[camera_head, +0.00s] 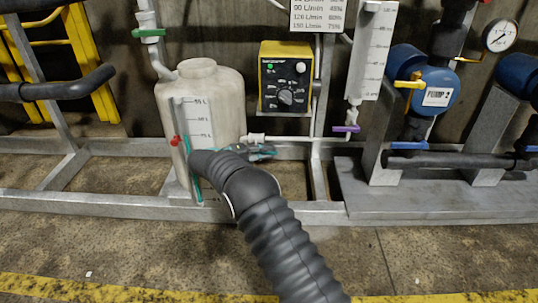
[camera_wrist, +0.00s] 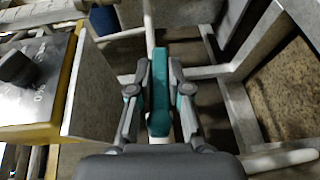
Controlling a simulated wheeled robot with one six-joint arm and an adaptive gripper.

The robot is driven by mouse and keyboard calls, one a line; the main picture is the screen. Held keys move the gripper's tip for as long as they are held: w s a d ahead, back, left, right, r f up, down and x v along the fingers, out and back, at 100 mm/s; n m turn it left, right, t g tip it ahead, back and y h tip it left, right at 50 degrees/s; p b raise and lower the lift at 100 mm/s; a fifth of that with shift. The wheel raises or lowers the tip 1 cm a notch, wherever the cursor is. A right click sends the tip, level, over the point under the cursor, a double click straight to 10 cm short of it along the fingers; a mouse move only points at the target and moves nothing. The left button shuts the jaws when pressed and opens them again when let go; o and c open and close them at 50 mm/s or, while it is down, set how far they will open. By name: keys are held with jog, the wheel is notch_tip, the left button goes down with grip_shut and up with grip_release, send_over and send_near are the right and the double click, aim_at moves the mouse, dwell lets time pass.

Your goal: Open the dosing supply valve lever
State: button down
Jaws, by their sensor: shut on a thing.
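In the wrist view a teal lever (camera_wrist: 160,92) lies between the two grey fingers of my gripper (camera_wrist: 159,75). The fingers are shut on it from both sides. The lever appears lined up with a white pipe (camera_wrist: 148,25) in that view. In the head view my gripper (camera_head: 262,152) is at the right side of the whitish tank (camera_head: 215,95), just below the white outlet pipe (camera_head: 290,138). My arm hides part of the tank, and the gripped lever cannot be clearly made out there.
A yellow-edged control box (camera_head: 286,75) hangs above my gripper. A purple lever (camera_head: 345,128) is farther right on the pipe, and a green lever (camera_head: 150,33) is at upper left. A grey metal frame rail (camera_head: 110,204) runs low in front. Blue pumps (camera_head: 430,90) stand at right.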

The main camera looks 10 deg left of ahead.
jog(key=shift+r+h, duration=0.25)
jog(key=shift+h, duration=0.15)
jog(key=shift+r+t, duration=0.1)
jog(key=shift+t, duration=0.2)
jog(key=c, duration=1.1)
grip_release()
jog(key=v, duration=1.2)
jog(key=shift+w, duration=0.1)
